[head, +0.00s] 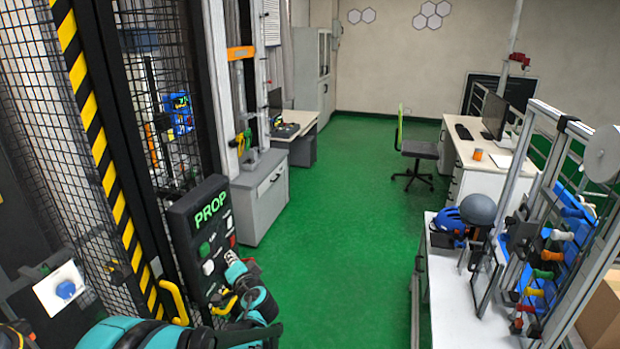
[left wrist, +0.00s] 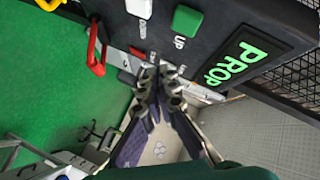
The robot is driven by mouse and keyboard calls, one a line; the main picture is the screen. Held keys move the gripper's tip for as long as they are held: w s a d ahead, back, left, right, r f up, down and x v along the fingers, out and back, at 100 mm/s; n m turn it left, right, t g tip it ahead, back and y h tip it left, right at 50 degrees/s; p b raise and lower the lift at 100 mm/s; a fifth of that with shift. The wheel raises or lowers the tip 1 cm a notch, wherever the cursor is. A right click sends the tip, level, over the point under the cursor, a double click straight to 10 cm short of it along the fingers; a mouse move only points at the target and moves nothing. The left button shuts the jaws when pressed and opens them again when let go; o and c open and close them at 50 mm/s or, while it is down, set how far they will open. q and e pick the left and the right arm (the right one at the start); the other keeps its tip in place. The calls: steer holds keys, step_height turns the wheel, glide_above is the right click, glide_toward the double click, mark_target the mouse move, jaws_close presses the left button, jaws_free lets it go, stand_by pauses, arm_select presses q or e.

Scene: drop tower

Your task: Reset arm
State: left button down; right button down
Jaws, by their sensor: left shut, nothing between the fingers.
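The black control box (head: 203,238) with a lit green PROP sign stands beside the striped tower frame at the left in the head view. It carries a green UP button (left wrist: 187,20), a white DOWN button (left wrist: 138,8) and a red lever (left wrist: 95,50), clear in the left wrist view. My left gripper (left wrist: 160,82) is shut and empty, with its fingertips together in front of the box's face. Whether it touches the box I cannot tell. In the head view my teal wrist is low before the box, and the fingers are hard to make out. My right gripper is out of view.
A mesh cage with a yellow-black striped post (head: 88,100) stands close at left. A white bench (head: 445,300) with blue and grey helmets is at right. A desk and chair (head: 417,150) stand farther back. The green floor (head: 345,215) between is clear.

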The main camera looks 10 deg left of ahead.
arm_select(q)
steer(key=s+d+f+n+g+h+b, duration=0.1)
steer(key=s+d+f+h+b, duration=0.2)
steer(key=s+d, duration=0.3)
steer(key=s+d+f+n+g+h+b, duration=0.1)
steer(key=s+d+f, duration=0.5)
steer(key=s, duration=0.6)
steer(key=s+d+f+n+g+h+b, duration=0.1)
steer(key=s+d+f+g+h+b, duration=0.1)
steer(key=s+d+f+h+b, duration=0.3)
steer(key=s+d+h+b, duration=0.1)
steer(key=s+d, duration=0.1)
steer(key=s, duration=0.2)
steer(key=shift+s+d+f+g, duration=0.2)
steer(key=shift+s+d+g, duration=0.1)
steer(key=shift+s, duration=0.1)
steer(key=shift+a, duration=0.1)
